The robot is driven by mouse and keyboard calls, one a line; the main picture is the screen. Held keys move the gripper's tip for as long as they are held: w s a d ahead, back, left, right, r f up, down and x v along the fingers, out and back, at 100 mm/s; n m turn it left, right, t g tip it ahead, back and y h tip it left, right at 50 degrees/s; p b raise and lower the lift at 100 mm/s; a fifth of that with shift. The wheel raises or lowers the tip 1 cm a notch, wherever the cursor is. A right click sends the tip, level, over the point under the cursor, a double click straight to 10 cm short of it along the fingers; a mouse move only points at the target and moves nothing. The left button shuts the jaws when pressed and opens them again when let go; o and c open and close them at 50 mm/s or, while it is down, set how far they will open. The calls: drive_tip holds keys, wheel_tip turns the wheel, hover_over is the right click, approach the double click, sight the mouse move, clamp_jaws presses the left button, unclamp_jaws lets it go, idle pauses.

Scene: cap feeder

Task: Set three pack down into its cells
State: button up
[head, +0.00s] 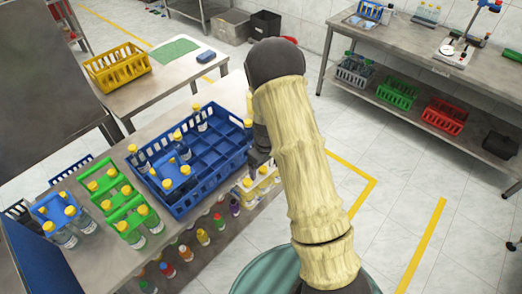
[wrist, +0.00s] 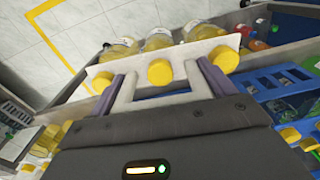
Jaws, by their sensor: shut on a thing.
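The three pack (wrist: 195,48) is a white carrier holding three yellow-capped bottles with pale yellow liquid. My gripper (wrist: 168,88) is shut on its white handle. In the head view the pack (head: 257,187) is beside the right wall of the blue crate, below my gripper (head: 260,168), partly hidden by my arm. I cannot tell whether it touches the table. The blue crate (head: 185,207) is divided into cells. Yellow-capped bottles stand in some left and far cells, some in a blue carrier at the near-left; several middle and right cells look empty. The crate's edge shows at right in the wrist view (wrist: 262,85).
Green carriers (head: 112,188) and a blue carrier (head: 50,205) with bottles stand left of the crate. Bottles with coloured caps (head: 203,237) line the near side. A yellow crate (head: 118,68) is on the table behind. A side bench (head: 410,50) stands at the right.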

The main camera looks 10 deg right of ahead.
drive_tip(key=s+d+f+m+b, duration=0.1)
drive_tip(key=s+d+f+m, duration=0.1)
drive_tip(key=f+m, duration=0.4)
drive_tip(key=shift+s+f, duration=0.55)
drive_tip(key=shift+f, duration=0.05)
